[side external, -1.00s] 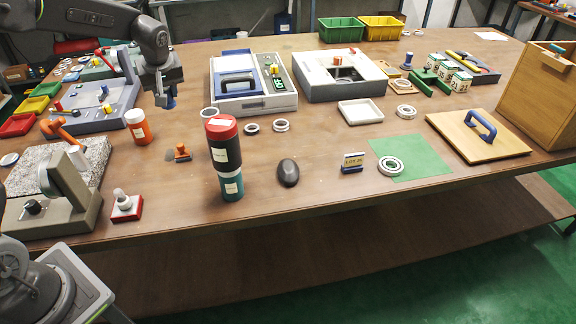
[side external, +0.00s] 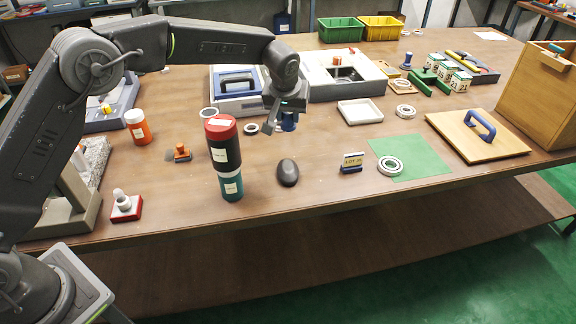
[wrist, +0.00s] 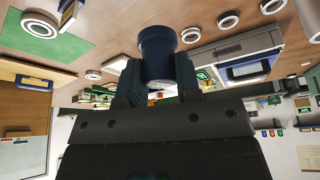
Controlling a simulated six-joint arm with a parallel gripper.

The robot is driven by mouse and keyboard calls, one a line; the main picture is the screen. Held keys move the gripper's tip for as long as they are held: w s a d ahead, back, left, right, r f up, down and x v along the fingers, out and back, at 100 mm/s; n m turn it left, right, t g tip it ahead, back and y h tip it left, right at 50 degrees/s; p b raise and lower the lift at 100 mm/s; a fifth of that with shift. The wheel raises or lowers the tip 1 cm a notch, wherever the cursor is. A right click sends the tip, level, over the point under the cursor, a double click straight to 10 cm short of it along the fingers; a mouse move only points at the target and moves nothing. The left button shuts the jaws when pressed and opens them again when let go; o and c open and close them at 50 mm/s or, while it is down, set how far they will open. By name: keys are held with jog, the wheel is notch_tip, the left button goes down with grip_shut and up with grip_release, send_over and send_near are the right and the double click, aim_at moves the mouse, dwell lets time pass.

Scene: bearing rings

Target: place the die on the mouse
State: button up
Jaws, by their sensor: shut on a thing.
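My gripper (side external: 282,112) is shut on a dark blue, roughly cylindrical piece, which I take to be the die (side external: 290,122). The wrist view shows the die (wrist: 157,50) between the two fingers of my gripper (wrist: 158,78). It is held in the air above the table. The mouse (side external: 288,173) is a dark, smooth oval lying on the brown table, nearer the front edge than the gripper appears in the side view. It does not show in the wrist view. Nothing rests on the mouse.
A red, black and teal stacked cup (side external: 223,150) stands upright left of the mouse. A small label stand (side external: 352,163) is to its right, then a bearing ring (side external: 390,167) on a green sheet (side external: 425,160). Table around the mouse is clear; the front edge is close.

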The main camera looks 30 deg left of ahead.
send_over(288, 166)
notch_tip(288, 166, down, 12)
jog(key=shift+w+r, duration=0.1)
dwell(0.4)
jog(key=shift+f, duration=0.2)
jog(key=o, duration=1)
jog(key=shift+r, duration=0.1)
jog(key=v, duration=1.2)
jog(key=shift+a+r, duration=0.1)
